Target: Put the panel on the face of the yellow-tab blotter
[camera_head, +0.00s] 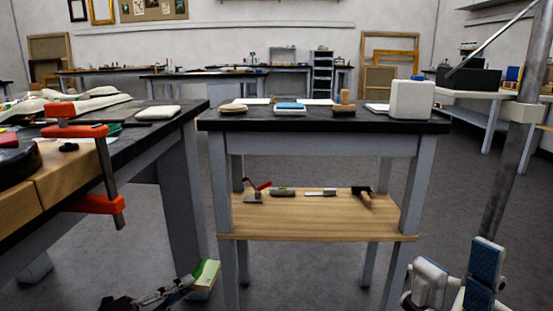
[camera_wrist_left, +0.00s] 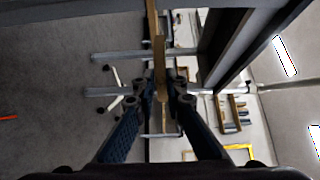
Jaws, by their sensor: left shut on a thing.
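My left gripper (camera_head: 172,291) is low at the bottom of the head view, left of the middle table's legs. In the left wrist view its fingers (camera_wrist_left: 160,90) are shut on a thin, brownish-gold piece seen edge-on, which I take for the panel (camera_wrist_left: 160,62). In the head view a pale green and whitish piece (camera_head: 206,273) shows at the gripper's tip, apparently the same panel. My right gripper (camera_head: 462,283) is at the lower right; its finger opening is unclear. I cannot make out a yellow tab on any blotter.
The middle table (camera_head: 335,125) bears a cream pad (camera_head: 233,108), a blue-topped block (camera_head: 290,109), a stamp-like wooden tool (camera_head: 345,102) and a white box (camera_head: 411,100). Its lower shelf (camera_head: 320,222) holds several tools. A bench with an orange clamp (camera_head: 78,131) stands left.

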